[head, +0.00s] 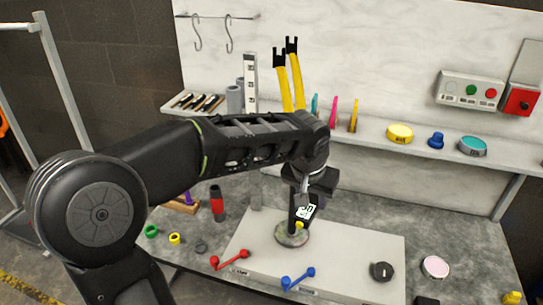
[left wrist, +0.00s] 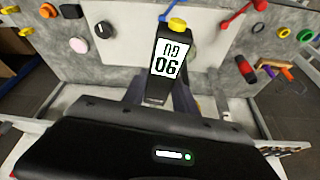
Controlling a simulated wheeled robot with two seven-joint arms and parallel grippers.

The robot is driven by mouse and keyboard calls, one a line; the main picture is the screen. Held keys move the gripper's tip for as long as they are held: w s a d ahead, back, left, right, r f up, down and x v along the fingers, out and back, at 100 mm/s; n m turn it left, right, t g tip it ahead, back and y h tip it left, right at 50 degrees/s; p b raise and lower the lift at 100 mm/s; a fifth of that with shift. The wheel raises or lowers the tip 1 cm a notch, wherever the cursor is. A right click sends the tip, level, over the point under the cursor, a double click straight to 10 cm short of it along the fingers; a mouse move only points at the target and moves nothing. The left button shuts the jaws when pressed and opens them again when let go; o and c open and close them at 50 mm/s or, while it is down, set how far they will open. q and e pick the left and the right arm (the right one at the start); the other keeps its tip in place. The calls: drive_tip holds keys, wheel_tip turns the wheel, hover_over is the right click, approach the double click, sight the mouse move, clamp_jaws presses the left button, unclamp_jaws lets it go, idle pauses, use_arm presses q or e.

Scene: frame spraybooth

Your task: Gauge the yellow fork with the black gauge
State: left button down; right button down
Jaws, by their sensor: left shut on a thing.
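My left gripper (head: 308,188) is shut on the black gauge (head: 302,211), over the bench. The gauge has a white digital display and a yellow tip, which points down near a round grey disc (head: 292,236); I cannot tell if they touch. The left wrist view shows the gauge (left wrist: 157,85) between the fingers (left wrist: 155,98), its display appearing upside down. The yellow fork (head: 297,82) stands upright at the back shelf, two yellow legs with black ends on top. My arm hides its lower part. The gripper is in front of and below the fork. My right gripper is not in view.
The shelf (head: 370,127) holds coloured tools and caps. A control box (head: 468,91) is on the wall. The pale bench plate (head: 345,262) carries red (head: 230,260) and blue levers (head: 298,279) and a black knob (head: 382,271). A red-black cylinder (head: 217,204) stands left.

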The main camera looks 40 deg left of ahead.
use_arm(q)
drive_tip(key=s+a+r+n+p, duration=0.1)
drive_tip(key=s+a+r+p, duration=0.1)
drive_tip(key=s+a+r, duration=0.4)
wheel_tip(320, 180, up, 5)
drive_tip(key=shift+s+a+f+n+y, duration=0.1)
drive_tip(key=shift+s+a+n+y, duration=0.2)
drive_tip(key=shift+a+n, duration=0.15)
drive_tip(key=shift+w+a+p, duration=0.3)
drive_tip(key=shift+w+p, duration=0.05)
drive_tip(key=shift+w, duration=0.5)
drive_tip(key=shift+w+a+p, duration=0.3)
drive_tip(key=shift+w+p, duration=0.05)
drive_tip(key=shift+w, duration=0.45)
drive_tip(key=shift+w+a+p, duration=0.3)
drive_tip(key=shift+w+p, duration=0.05)
drive_tip(key=shift+w, duration=0.5)
drive_tip(key=shift+w+a+p, duration=0.3)
drive_tip(key=shift+w+p, duration=0.1)
drive_tip(key=shift+w, duration=0.45)
